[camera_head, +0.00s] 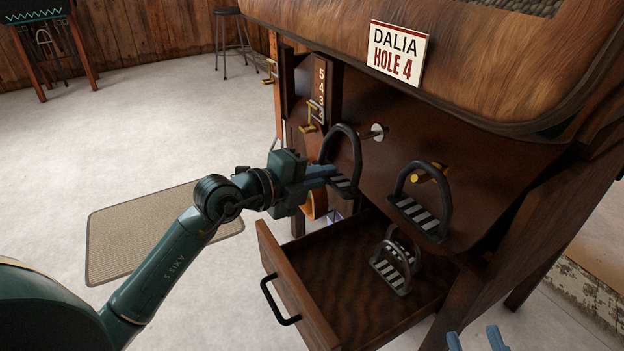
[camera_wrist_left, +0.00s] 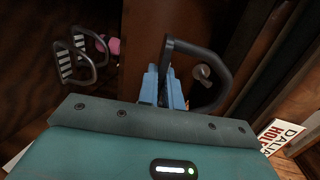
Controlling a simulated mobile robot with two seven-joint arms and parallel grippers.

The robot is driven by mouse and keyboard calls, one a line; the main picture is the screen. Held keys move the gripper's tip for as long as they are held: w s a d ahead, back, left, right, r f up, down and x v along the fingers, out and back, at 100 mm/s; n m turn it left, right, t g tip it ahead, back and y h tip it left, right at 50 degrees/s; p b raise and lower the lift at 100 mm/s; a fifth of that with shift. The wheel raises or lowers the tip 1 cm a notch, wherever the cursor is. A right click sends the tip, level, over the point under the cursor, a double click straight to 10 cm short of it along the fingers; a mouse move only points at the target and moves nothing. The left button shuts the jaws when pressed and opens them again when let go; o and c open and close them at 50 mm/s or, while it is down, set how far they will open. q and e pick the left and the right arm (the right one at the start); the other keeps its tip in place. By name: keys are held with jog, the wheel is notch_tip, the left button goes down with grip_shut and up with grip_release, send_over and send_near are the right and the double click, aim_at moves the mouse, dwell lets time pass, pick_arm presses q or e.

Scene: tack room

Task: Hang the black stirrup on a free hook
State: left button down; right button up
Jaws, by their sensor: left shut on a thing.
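My left gripper (camera_head: 328,172) is shut on a black stirrup (camera_head: 354,146) with a striped tread, held roughly upright in front of the wooden panel. In the left wrist view the stirrup's arch (camera_wrist_left: 198,47) rises beyond the blue fingers (camera_wrist_left: 166,88). A silver hook (camera_head: 377,131) is just right of the held stirrup and bears nothing I can see; the hook (camera_wrist_left: 203,72) shows inside the arch's outline. I cannot tell whether it passes through. Another dark stirrup (camera_head: 443,209) hangs at a gold hook (camera_head: 428,175). My right gripper (camera_head: 476,339) is open at the bottom edge, mostly out of view.
An open wooden drawer (camera_head: 290,283) below holds more dark stirrups (camera_head: 388,272). A brass hook (camera_head: 312,116) is on the numbered post at left. A sign (camera_head: 397,52) reads DALIA HOLE 4.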

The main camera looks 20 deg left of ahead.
aim_at(339, 174)
pick_arm(q)
jog(key=shift+w+d+b, duration=0.4)
jog(key=shift+w+d, duration=0.45)
jog(key=shift+w, duration=0.2)
jog(key=p+x, duration=0.1)
jog(key=x, duration=0.1)
jog(key=shift+w+d+f, duration=0.25)
jog(key=shift+d, duration=0.05)
pick_arm(e)
jog(key=shift+f, duration=0.15)
pick_arm(q)
jog(key=c, duration=1.5)
grip_release()
jog(key=shift+f, duration=0.1)
jog(key=shift+s, duration=0.1)
pick_arm(e)
jog(key=shift+r, duration=0.2)
